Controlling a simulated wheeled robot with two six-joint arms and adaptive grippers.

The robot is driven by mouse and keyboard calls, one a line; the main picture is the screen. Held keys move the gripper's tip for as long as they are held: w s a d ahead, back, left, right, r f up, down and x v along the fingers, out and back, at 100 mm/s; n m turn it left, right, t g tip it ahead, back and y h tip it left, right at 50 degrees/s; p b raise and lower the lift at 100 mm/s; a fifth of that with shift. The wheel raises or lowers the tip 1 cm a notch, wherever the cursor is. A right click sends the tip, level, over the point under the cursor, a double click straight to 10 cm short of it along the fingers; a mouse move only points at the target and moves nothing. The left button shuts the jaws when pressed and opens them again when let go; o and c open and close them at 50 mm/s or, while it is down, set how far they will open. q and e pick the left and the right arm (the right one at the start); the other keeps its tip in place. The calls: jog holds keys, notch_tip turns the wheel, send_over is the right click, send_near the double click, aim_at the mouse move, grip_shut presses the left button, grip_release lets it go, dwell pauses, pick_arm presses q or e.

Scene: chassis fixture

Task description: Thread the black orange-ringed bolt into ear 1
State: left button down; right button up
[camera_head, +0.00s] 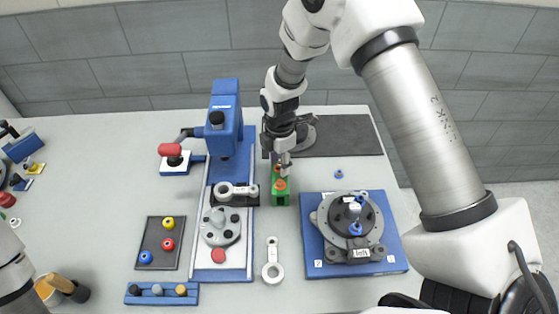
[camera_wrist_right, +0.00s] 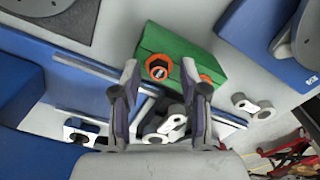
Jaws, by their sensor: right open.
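A green block (camera_head: 281,199) stands mid-table and holds two orange-ringed pieces. The front one (camera_head: 281,185) shows clearly in the head view; the rear one is partly hidden by my gripper. In the right wrist view an orange hexagonal ring with a dark centre (camera_wrist_right: 159,67) sits in the block (camera_wrist_right: 178,45), and the second (camera_wrist_right: 205,78) is partly behind a finger. My right gripper (camera_head: 283,160) is open and points down over the block, its fingers spread around the first ring. The grey flanged chassis (camera_head: 324,218) sits on a blue plate (camera_head: 318,264); ear 1's label is unreadable. My left gripper is out of view.
A blue press (camera_head: 225,130) stands left of the block. A dark tray (camera_head: 159,234) holds coloured rings. A dark mat (camera_head: 345,136) lies behind.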

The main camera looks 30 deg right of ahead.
aim_at(279, 165)
grip_shut()
notch_tip(279, 165, up, 7)
jog(key=p, duration=0.6)
